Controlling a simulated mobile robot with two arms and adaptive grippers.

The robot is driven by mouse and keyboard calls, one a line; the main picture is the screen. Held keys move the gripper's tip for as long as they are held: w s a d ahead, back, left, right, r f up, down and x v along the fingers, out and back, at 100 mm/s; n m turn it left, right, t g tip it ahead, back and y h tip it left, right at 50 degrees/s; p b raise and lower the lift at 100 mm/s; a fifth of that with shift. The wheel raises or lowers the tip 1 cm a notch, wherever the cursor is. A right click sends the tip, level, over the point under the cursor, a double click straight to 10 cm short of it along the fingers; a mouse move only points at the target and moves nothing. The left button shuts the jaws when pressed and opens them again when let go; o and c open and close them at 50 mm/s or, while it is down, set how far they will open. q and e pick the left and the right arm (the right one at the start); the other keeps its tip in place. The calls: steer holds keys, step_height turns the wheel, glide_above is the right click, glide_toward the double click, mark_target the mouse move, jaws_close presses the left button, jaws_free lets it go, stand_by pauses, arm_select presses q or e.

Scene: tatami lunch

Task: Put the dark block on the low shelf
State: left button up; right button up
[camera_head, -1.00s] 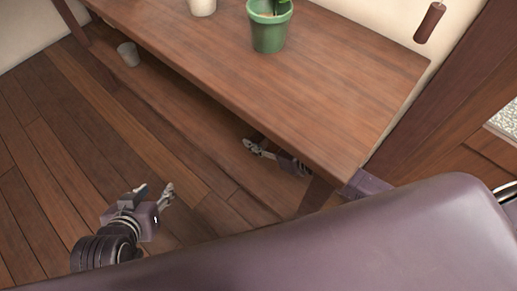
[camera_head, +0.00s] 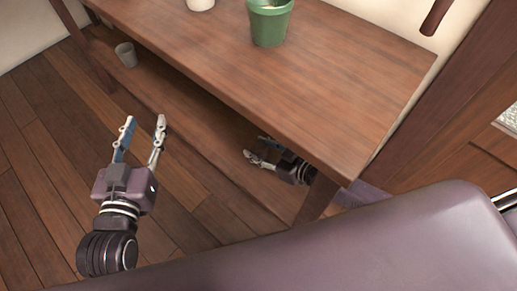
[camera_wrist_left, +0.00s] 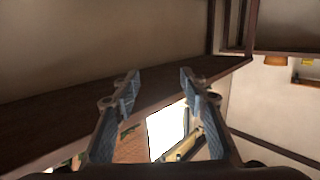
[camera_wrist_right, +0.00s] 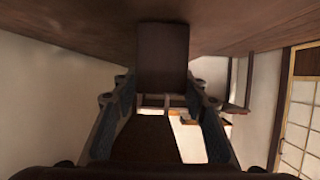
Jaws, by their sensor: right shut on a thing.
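The dark block (camera_wrist_right: 162,58) is between the fingertips of my right gripper (camera_wrist_right: 160,85), which is shut on it. In the head view my right gripper (camera_head: 252,160) reaches under the front edge of the tabletop, over the right end of the low shelf. The block cannot be made out clearly there. The low shelf (camera_head: 185,120) is a wooden board below the table, partly hidden by the tabletop. Whether the block touches the shelf cannot be told. My left gripper (camera_head: 143,125) is open and empty, in front of the shelf at the left.
A wooden tabletop (camera_head: 330,85) overhangs the shelf and carries a green pot (camera_head: 268,25) and a white pot (camera_head: 200,3). A grey cup (camera_head: 126,55) stands at the shelf's far left. A table leg (camera_head: 318,198) is close to my right gripper. The shelf's middle looks clear.

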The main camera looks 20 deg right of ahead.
arm_select(q)
steer(key=shift+r, duration=0.15)
steer(key=shift+r, duration=0.1)
arm_select(e)
steer(key=shift+f, duration=0.1)
steer(key=o, duration=1.2)
arm_select(q)
steer(key=shift+d+r+t, duration=0.1)
steer(key=shift+r+t, duration=0.15)
steer(key=shift+t, duration=0.05)
arm_select(e)
steer(key=p+v, duration=0.2)
steer(key=v, duration=0.4)
arm_select(q)
steer(key=s+a+f+g+y+p, duration=0.1)
steer(key=s+a+f+g, duration=0.2)
steer(key=s+f+g, duration=0.2)
steer(key=s+a+f+g+y+p, duration=0.1)
steer(key=s+a+f+g+y, duration=0.1)
steer(key=s+f+g, duration=0.3)
steer(key=s+a+f, duration=0.1)
steer(key=s+f, duration=0.2)
steer(key=f, duration=0.3)
steer(key=shift+s+f+g, duration=0.35)
steer(key=shift+g, duration=0.05)
arm_select(e)
steer(key=v, duration=0.6)
arm_select(q)
steer(key=shift+d, duration=0.1)
